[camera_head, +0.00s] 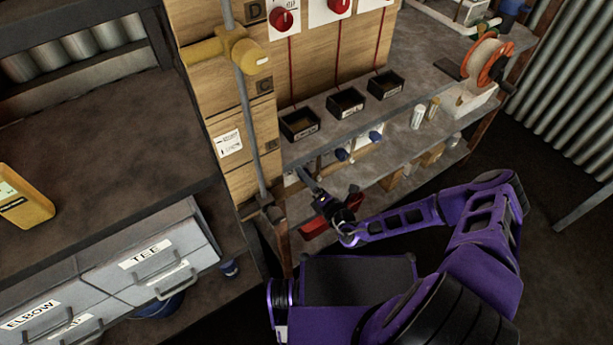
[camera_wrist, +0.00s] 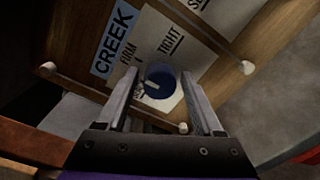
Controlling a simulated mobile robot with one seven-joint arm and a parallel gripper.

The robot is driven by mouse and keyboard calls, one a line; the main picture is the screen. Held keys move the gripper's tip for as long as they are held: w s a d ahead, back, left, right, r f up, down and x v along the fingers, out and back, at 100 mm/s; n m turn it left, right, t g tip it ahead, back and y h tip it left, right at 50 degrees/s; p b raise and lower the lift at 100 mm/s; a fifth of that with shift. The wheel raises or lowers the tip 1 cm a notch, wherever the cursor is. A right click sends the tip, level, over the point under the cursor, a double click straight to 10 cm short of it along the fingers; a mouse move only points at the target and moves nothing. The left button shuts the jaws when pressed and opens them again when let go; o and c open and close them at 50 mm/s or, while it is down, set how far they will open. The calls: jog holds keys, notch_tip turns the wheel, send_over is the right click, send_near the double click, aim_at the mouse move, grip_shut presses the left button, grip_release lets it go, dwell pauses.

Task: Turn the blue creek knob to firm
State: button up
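The blue creek knob (camera_wrist: 160,80) is in the wrist view, on a white plate beside a blue CREEK label (camera_wrist: 113,38). The plate reads FIRM and TIGHT; another mark near the knob is partly hidden. A pale pointer on the knob extends toward the lower left, apart from the TIGHT mark. My gripper (camera_wrist: 161,72) is open, with one finger on each side of the knob. I cannot tell whether the fingers touch it. In the head view my gripper (camera_head: 308,183) is at the left end of the board under the shelf, hiding the creek knob.
Two other blue knobs, one nearer (camera_head: 342,154) and one farther (camera_head: 375,137), sit to the right on the same board. Black bins (camera_head: 346,102) stand on the shelf above. A vertical pipe with a yellow fitting (camera_head: 228,55) stands left of my gripper.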

jog(key=shift+o, duration=0.3)
jog(key=p+v, duration=0.1)
jog(key=v, duration=1.6)
jog(key=shift+s+d, duration=0.15)
jog(key=shift+s, duration=0.05)
